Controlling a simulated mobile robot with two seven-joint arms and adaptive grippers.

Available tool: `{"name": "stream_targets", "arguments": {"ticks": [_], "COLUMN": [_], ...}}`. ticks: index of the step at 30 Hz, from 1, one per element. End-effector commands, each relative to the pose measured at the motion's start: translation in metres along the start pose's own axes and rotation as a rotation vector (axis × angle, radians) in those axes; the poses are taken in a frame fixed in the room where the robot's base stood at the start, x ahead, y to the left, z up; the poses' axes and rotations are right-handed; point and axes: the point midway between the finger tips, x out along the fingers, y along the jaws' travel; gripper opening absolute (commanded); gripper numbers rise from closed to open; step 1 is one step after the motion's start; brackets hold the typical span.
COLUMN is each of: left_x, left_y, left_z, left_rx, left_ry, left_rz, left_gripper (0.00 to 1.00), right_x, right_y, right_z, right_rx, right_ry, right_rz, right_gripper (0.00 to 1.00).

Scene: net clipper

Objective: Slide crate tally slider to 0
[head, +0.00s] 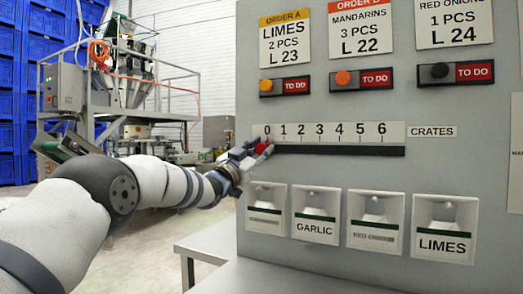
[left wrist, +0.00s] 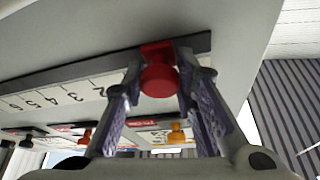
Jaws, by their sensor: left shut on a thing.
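The crate tally slider is a red knob (head: 263,148) on a dark horizontal track (head: 340,150) under a white scale numbered 0 to 6 (head: 340,132). The knob is at the left end of the track, under the 0. My left gripper (head: 255,152) reaches it from the left and partly covers it. In the left wrist view the red knob (left wrist: 158,78) sits between the two fingers, which are shut on it. The 0 and nearby numbers are hidden there behind the gripper. My right gripper is not in view.
Above the scale are order cards and TO DO switches with orange (head: 342,78) and black knobs. Below it are several bins, one labelled GARLIC (head: 315,229) and one LIMES (head: 442,244). A grey table (head: 225,245) stands below the panel.

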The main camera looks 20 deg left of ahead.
Motion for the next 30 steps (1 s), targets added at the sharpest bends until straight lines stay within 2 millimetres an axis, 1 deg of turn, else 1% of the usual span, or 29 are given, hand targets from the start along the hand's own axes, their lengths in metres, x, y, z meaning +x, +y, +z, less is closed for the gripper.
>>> {"name": "stream_targets", "arguments": {"ticks": [1,3,12,15,17,19,27,30], "left_x": [0.0,0.0,-0.001,-0.007,-0.015,-0.029,-0.094,-0.11], "left_y": [-0.004,-0.004,-0.002,-0.003,-0.003,-0.003,-0.003,-0.003], "left_z": [-0.001,-0.001,-0.001,-0.001,-0.001,-0.001,-0.002,-0.002], "left_rx": [0.001,0.0,0.0,-0.001,-0.002,-0.002,-0.001,0.0], "left_ry": [0.001,0.001,0.001,0.001,0.0,-0.001,0.001,0.001], "left_rz": [-0.007,-0.007,-0.004,-0.004,-0.004,-0.005,-0.007,-0.006], "left_gripper": [0.33,0.47,0.47,0.47,0.47,0.47,0.47,0.47], "right_x": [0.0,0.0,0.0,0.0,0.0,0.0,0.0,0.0], "right_y": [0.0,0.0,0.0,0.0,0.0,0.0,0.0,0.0], "right_z": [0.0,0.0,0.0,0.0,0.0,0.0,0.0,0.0], "right_rx": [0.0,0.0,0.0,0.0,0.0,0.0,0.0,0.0], "right_ry": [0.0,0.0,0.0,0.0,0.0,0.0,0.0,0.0], "right_rz": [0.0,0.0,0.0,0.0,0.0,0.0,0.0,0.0], "right_gripper": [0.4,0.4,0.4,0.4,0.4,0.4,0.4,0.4]}}
